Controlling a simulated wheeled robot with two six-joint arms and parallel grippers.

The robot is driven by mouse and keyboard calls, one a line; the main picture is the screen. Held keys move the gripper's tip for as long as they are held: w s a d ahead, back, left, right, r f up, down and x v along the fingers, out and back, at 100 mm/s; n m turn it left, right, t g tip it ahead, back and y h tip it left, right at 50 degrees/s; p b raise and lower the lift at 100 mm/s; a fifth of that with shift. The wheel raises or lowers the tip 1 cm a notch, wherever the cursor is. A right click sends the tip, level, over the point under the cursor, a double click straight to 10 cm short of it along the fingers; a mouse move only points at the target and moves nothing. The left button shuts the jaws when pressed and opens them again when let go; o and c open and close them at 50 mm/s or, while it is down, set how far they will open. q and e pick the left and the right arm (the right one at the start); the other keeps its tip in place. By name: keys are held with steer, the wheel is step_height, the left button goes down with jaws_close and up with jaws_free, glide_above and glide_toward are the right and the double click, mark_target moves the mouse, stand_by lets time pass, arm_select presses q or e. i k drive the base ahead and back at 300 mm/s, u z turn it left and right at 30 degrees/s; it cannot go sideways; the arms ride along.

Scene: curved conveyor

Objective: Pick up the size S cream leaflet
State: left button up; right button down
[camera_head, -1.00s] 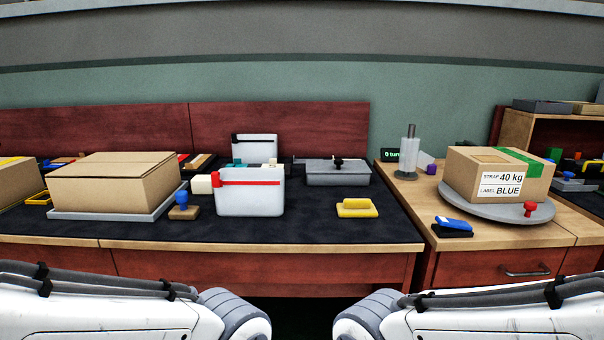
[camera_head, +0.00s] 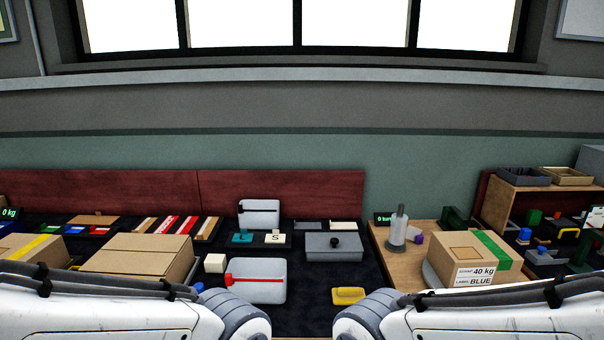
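A cream leaflet (camera_head: 283,240) marked with a dark S lies flat on the dark bench top, in front of an upright white holder (camera_head: 259,212). A teal leaflet (camera_head: 243,238), seemingly marked L, lies just to its left. Neither arm touches them. My two arms cross the bottom corners of the view, but their grippers are out of frame.
A white bin with a red band (camera_head: 257,290) stands in front of the leaflets, a cream block (camera_head: 215,263) at its left. A grey lidded box (camera_head: 334,246) is to the right. Cardboard boxes stand left (camera_head: 140,256) and right (camera_head: 470,258).

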mark_target(274, 237)
steer(key=u, duration=0.55)
steer(key=i, duration=1.4)
steer(key=u, duration=0.3)
